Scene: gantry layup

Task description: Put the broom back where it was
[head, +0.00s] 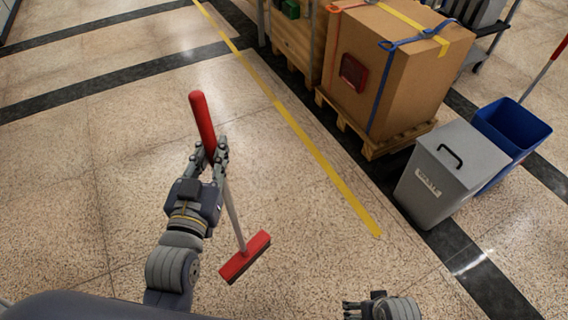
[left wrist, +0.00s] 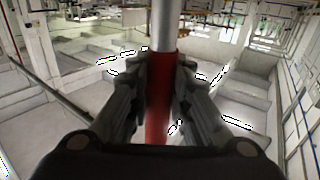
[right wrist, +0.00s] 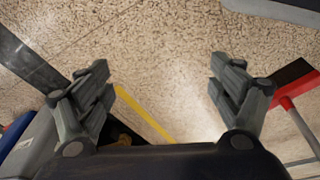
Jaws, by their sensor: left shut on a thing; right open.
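The broom has a red grip (head: 202,120), a grey shaft and a red head (head: 245,257). It leans, grip up and head down; I cannot tell whether the head touches the floor. My left gripper (head: 215,155) is shut around the lower part of the red grip. In the left wrist view the red grip (left wrist: 160,105) runs between the fingers. My right gripper (head: 364,307) is at the bottom edge of the head view, right of the broom head. It is open and empty in the right wrist view (right wrist: 160,82), where the broom head (right wrist: 294,85) shows at the right.
A grey lidded bin (head: 447,172) and a blue bin (head: 512,128) with a red-topped stick (head: 558,48) in it stand at the right. A strapped cardboard box (head: 400,70) sits on a pallet (head: 372,143) behind. A yellow floor line (head: 310,145) crosses open floor.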

